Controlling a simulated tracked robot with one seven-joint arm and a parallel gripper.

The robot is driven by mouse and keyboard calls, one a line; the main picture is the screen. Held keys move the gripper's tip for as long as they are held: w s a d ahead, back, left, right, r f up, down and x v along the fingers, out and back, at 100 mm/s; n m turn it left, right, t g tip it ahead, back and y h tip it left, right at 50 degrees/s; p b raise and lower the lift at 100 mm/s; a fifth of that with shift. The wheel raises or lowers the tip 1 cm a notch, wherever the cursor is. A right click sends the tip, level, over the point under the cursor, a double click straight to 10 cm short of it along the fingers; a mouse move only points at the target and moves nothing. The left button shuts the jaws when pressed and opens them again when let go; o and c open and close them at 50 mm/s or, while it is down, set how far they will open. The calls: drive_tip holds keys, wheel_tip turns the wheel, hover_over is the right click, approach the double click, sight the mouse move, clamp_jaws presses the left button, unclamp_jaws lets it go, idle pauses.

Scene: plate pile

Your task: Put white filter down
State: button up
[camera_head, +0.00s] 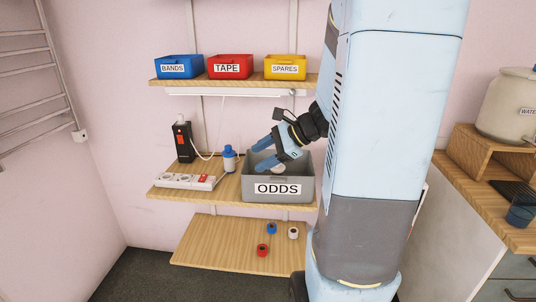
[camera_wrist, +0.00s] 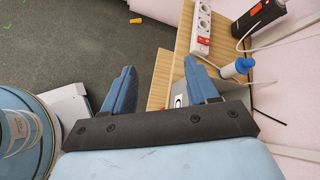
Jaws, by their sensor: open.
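My gripper (camera_head: 259,153) is open, at the left part of the grey ODDS bin (camera_head: 247,187) on the middle shelf. In the wrist view its two blue fingers (camera_wrist: 158,78) are spread with nothing between them. A small white cylinder (camera_head: 293,232) stands on the lowest shelf, beside a blue one (camera_head: 271,228) and a red one (camera_head: 262,250). A pale rounded thing (camera_head: 278,169) shows in the bin just under the gripper; I cannot tell what it is. Which of these is the white filter is not clear. The bin's inside is partly hidden by the gripper.
A blue-and-white bottle (camera_head: 229,158), a power strip (camera_head: 184,181) and a black device (camera_head: 183,141) with a cable stand left of the bin. Blue (camera_head: 179,66), red (camera_head: 230,66) and yellow (camera_head: 285,67) bins line the top shelf. A counter (camera_head: 490,205) is at right.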

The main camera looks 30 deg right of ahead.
drive_tip(key=s+a+r+n+h, duration=0.3)
drive_tip(key=s+r+n+h, duration=0.1)
drive_tip(key=s+n, duration=0.4)
drive_tip(key=s+a+r+n+h, duration=0.4)
drive_tip(key=s+n, duration=0.4)
drive_tip(key=n, duration=0.3)
drive_tip(key=shift+r+g+h, duration=0.3)
drive_tip(key=shift+r+g, duration=0.1)
drive_tip(key=shift+r, duration=0.45)
drive_tip(key=shift+s, duration=0.2)
